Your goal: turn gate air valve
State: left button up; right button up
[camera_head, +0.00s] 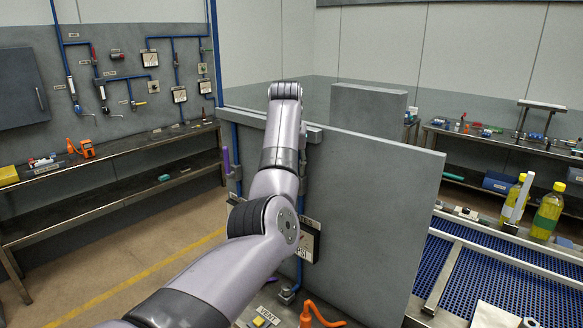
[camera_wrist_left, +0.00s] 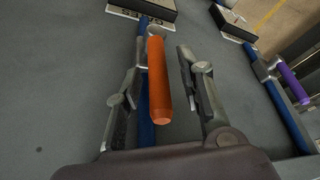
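An orange valve handle (camera_wrist_left: 158,85) stands out from a blue pipe (camera_wrist_left: 146,138) on a grey panel in the left wrist view. My left gripper (camera_wrist_left: 163,50) is open around the handle, with one finger on each side. The handle is nearer the left finger; a gap shows on its right, and I cannot tell whether the left finger touches it. A label, partly readable as "GATES", is by a gauge box (camera_wrist_left: 148,8) at the top. In the head view my left arm covers its own gripper and this handle. My right gripper is out of view.
A purple handle (camera_wrist_left: 293,84) sits on a second blue pipe to the right. In the head view, a tall grey divider (camera_head: 375,200) stands right of my arm, with a blue conveyor (camera_head: 500,275) beyond. An orange curved item (camera_head: 318,314) is below, near the VENT label.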

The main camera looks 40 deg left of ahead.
pick_arm(q)
jog(key=shift+r, duration=0.1)
jog(key=v, duration=1.2)
